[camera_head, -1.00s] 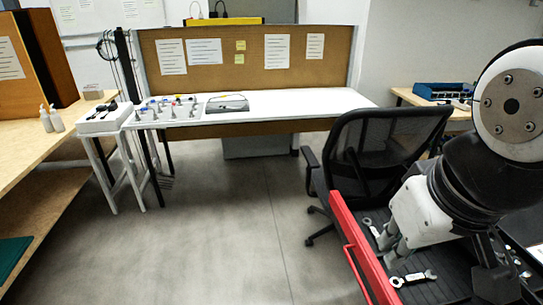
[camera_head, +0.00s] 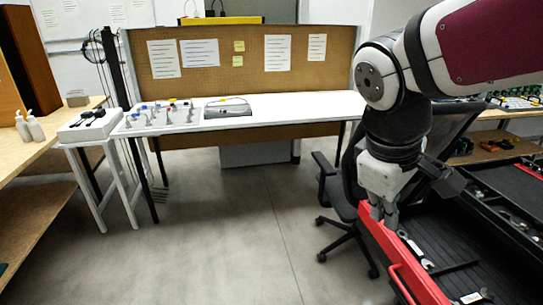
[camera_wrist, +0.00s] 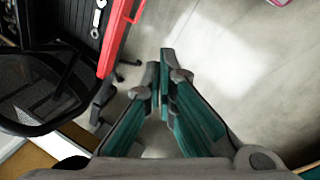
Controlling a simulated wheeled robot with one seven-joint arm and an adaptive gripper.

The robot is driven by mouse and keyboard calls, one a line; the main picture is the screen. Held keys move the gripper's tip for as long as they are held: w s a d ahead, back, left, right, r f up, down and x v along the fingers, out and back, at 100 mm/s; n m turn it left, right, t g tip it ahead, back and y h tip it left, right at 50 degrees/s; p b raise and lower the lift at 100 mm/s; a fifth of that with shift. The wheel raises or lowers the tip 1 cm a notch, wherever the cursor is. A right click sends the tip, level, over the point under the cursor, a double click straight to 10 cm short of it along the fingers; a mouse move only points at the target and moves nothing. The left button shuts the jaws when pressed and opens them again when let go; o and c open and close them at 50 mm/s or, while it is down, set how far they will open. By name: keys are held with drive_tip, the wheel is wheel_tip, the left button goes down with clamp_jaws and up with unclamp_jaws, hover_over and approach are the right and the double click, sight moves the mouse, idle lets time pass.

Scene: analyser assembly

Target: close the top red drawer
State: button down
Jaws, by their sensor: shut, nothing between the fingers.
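The red drawer front (camera_head: 402,262) with its red handle runs along the lower right of the head view. The drawer stands pulled out, and its black tray (camera_head: 440,268) holds several wrenches, one of them a silver wrench (camera_head: 424,261). My gripper (camera_head: 383,224) is shut and empty at the far end of the red front, hiding part of it. In the wrist view my fingertips (camera_wrist: 165,72) are together over bare floor. The red front (camera_wrist: 116,40) is to their left there, apart from them in the picture. I cannot tell whether they touch it.
Further tool-filled trays (camera_head: 505,195) lie at the right. A white bench (camera_head: 290,104) is at the back.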

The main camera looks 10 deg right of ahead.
drive_tip(key=w+d+f+n+g+h+b, duration=0.1)
drive_tip(key=w+d+f+n+h+b, duration=0.2)
drive_tip(key=w+f+n+b, duration=0.75)
drive_tip(key=w+d+f+n+h+b, duration=0.25)
drive_tip(key=w+f+b, duration=0.35)
drive_tip(key=w+f, duration=1.05)
drive_tip(key=shift+s+d+r+b+x, duration=0.3)
drive_tip(key=shift+b+x, duration=0.65)
drive_tip(key=shift+x, duration=1.25)
drive_tip(key=shift+s+d+r+b+x, duration=0.15)
drive_tip(key=shift+s+b+x, duration=0.6)
drive_tip(key=shift+x, duration=1.4)
drive_tip(key=shift+s+d+r+b+x, duration=0.1)
drive_tip(key=shift+s+d+b+x, duration=0.1)
drive_tip(key=shift+b+x, duration=1.5)
drive_tip(key=shift+d+f+p, duration=0.35)
drive_tip(key=shift+d+p, duration=0.1)
drive_tip(key=shift+p, duration=0.15)
drive_tip(key=shift+d, duration=0.25)
drive_tip(key=p, duration=1.2)
approach(437, 228)
drive_tip(key=d, duration=0.2)
drive_tip(key=d+f, duration=0.1)
drive_tip(key=d, duration=0.1)
drive_tip(key=d+f, duration=0.1)
drive_tip(key=d, duration=0.1)
drive_tip(key=shift+w+d+f, duration=0.15)
drive_tip(key=shift+w+d, duration=0.1)
drive_tip(key=shift+d, duration=0.3)
